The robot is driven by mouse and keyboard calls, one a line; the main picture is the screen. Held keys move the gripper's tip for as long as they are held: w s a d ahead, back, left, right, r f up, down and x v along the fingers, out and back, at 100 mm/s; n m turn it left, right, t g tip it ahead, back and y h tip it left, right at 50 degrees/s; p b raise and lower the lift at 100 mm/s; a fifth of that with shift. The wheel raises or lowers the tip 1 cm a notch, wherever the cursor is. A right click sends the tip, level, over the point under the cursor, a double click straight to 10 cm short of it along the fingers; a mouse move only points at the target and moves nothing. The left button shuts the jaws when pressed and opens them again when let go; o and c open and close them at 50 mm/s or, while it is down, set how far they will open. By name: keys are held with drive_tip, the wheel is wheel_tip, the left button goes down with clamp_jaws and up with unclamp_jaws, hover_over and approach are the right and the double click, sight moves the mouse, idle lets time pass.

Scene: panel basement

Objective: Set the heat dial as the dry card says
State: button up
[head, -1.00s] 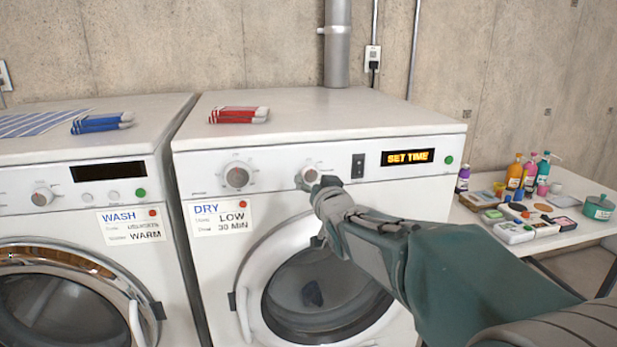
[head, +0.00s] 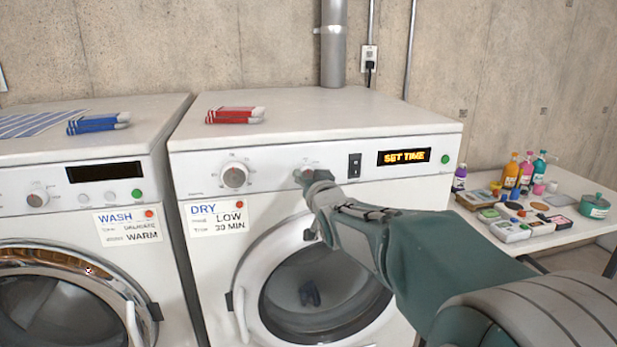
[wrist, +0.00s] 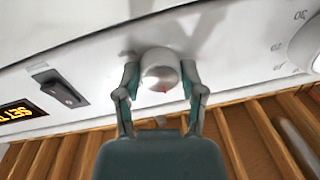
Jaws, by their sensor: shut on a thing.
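The dry card (head: 217,217) on the right machine reads DRY, LOW and 30 MIN. The smaller dial (head: 305,172), right of the large dial (head: 234,176), is partly hidden by my gripper (head: 314,184). In the wrist view, the smaller dial (wrist: 161,70) is a round silver-white knob with a small red mark near its lower edge. My gripper (wrist: 160,76) is shut on it, one finger on each side. The large dial also shows at the right edge of the wrist view (wrist: 306,48), with printed numbers beside it. The dial markings near my gripper are hard to read.
A black switch (head: 354,166) and a lit display (head: 404,157) reading SET TIME are right of the held dial. A green button (head: 445,159) is beyond. A table (head: 558,232) with bottles stands right. The washer (head: 75,195) stands left.

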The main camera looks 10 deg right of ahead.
drive_tip(key=shift+m, duration=0.3)
drive_tip(key=m, duration=0.3)
drive_tip(key=shift+m, duration=0.3)
drive_tip(key=shift+m+t, duration=0.3)
drive_tip(key=shift+m, duration=2)
drive_tip(key=shift+f, duration=0.1)
drive_tip(key=o, duration=1.2)
drive_tip(key=shift+c, duration=0.2)
